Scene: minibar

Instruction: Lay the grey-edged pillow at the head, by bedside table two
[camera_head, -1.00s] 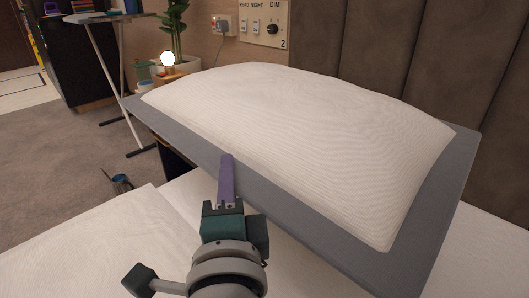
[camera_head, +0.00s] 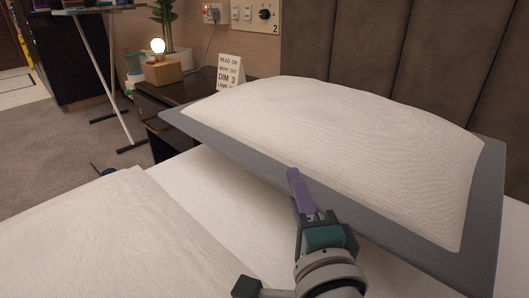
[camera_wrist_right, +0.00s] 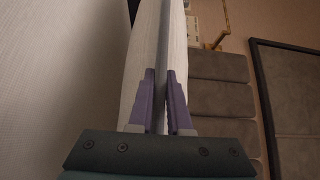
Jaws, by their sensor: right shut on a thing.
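The white pillow with a wide grey edge (camera_head: 345,140) is at the head of the bed, in front of the headboard. My right gripper (camera_head: 294,178) is shut on its near grey edge. In the right wrist view the purple fingers (camera_wrist_right: 163,90) pinch the thin grey edge, with white fabric to the left. The near edge looks raised above the white bed sheet (camera_head: 225,205); whether the far side touches anything is hidden. The dark bedside table (camera_head: 175,93) stands to the left, partly behind the pillow's left corner. My left gripper is out of view.
A lit lamp on a wooden block (camera_head: 162,72) and a small text sign (camera_head: 231,72) stand on the bedside table. A wall panel marked 2 (camera_head: 262,15) is above. The padded headboard (camera_head: 385,60) closes off the back. Folded-looking bedding (camera_head: 90,235) covers the near left.

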